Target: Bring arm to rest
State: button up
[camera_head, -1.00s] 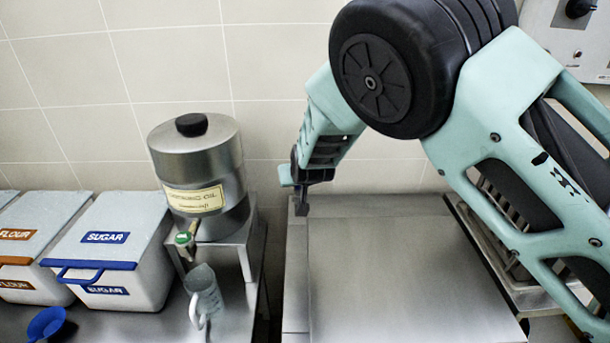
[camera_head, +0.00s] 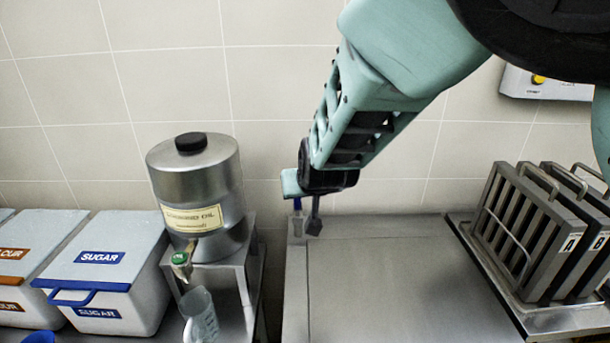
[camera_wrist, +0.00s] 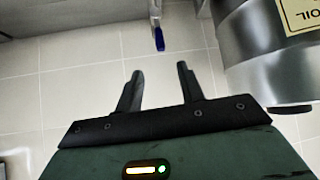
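My gripper (camera_head: 306,220) hangs from my teal arm over the back left corner of the steel worktop in the head view. In the wrist view my gripper (camera_wrist: 159,78) shows its two black fingers apart, with nothing between them. Beyond the fingertips is a small blue-ended item (camera_wrist: 158,39) on a pale strip, and pale tiles. A blue item (camera_head: 297,203) also shows beside the fingers in the head view. Part of my arm is cut off by the top edge of the head view.
A steel oil dispenser (camera_head: 197,180) stands on a metal stand (camera_head: 243,262) to the left, with a clear measuring jug (camera_head: 199,315) below its tap. A sugar bin (camera_head: 103,265) is farther left. Upright racks (camera_head: 530,235) sit on a tray at right. The steel worktop (camera_head: 400,290) is clear.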

jog(key=s+d+n+g+b, duration=0.1)
jog(key=s+d+g, duration=0.3)
jog(key=s, duration=1.2)
jog(key=s+d+n+g+h+b, duration=0.1)
jog(key=s+d+n+g, duration=0.3)
jog(key=s+d, duration=0.5)
jog(key=s+g, duration=0.1)
jog(key=s, duration=0.7)
jog(key=shift+s+d+f, duration=0.15)
jog(key=shift+d, duration=0.05)
jog(key=shift+a, duration=0.15)
